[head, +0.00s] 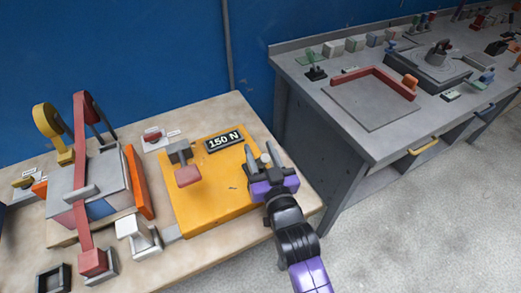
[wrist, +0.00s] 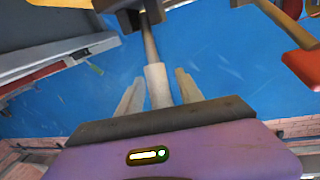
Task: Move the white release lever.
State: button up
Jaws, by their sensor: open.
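The white release lever shows in the wrist view as a grey rod with a pale white sleeve (wrist: 157,86), coming from a dark block at the top edge. In the head view only its pale end (head: 265,158) shows, at the right edge of the yellow panel (head: 212,212). My gripper (head: 263,156) is open there, with one finger on each side of the lever. In the wrist view the fingers (wrist: 158,92) flank the white sleeve, with a gap visible on both sides. The lever's base is hidden by my gripper in the head view.
A red-ended lever (head: 188,175) and a "150 N" plate (head: 224,140) are on the yellow panel, left of my gripper. A red-armed device (head: 83,170) and a white bracket (head: 137,234) stand further left. A grey bench (head: 300,95) is to the right, across a floor gap.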

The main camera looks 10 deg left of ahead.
grip_shut()
dwell(1.4)
